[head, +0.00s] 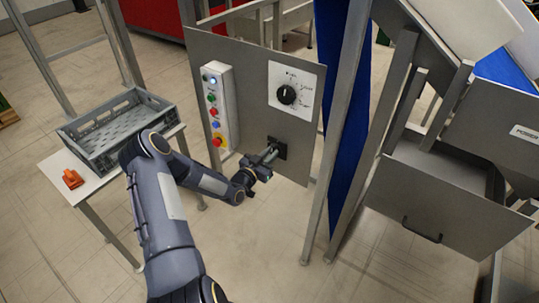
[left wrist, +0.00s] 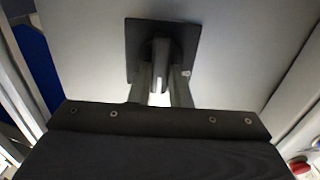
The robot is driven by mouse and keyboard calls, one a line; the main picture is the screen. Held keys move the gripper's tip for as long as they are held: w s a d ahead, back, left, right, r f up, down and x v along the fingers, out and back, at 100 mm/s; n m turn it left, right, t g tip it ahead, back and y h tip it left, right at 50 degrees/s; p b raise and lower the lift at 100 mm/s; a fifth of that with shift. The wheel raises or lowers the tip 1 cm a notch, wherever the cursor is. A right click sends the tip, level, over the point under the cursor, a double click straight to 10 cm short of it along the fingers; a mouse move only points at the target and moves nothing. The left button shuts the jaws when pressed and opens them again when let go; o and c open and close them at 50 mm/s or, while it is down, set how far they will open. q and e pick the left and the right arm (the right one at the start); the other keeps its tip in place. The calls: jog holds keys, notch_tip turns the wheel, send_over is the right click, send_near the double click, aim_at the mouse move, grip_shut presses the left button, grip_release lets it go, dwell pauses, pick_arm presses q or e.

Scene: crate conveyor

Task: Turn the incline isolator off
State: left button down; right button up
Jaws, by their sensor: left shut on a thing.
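The isolator is a dark square plate (head: 280,146) low on the grey panel, with a small dark handle on it. In the left wrist view the plate (left wrist: 134,40) fills the top middle, and the handle (left wrist: 160,60) stands out from it between my fingers. My left gripper (head: 271,154) reaches the isolator from the left and is shut on the handle. It also shows in the left wrist view (left wrist: 162,85). The handle's on or off marking cannot be read. My right gripper is not in view.
The grey panel (head: 250,60) also carries a white dial plate with a black knob (head: 287,94) and a button box (head: 228,105). A grey crate (head: 110,150) and an orange object (head: 72,179) are on a table at left. A metal post (head: 335,130) stands right of the panel.

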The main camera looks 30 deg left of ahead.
pick_arm(q)
jog(key=shift+f, duration=0.1)
jog(key=n+b, duration=0.3)
jog(key=b, duration=0.1)
jog(key=n+b, duration=0.2)
jog(key=shift+a+f+n+b, duration=0.15)
jog(key=shift+f+n+b, duration=0.1)
jog(key=shift+n+b, duration=0.7)
jog(key=shift+n, duration=0.25)
jog(key=shift+a+f+n+b, duration=0.1)
jog(key=shift+n+b, duration=0.85)
jog(key=shift+n, duration=1.6)
jog(key=shift+a+n+b, duration=0.1)
jog(key=shift+n+b, duration=0.85)
jog(key=shift+n, duration=1.6)
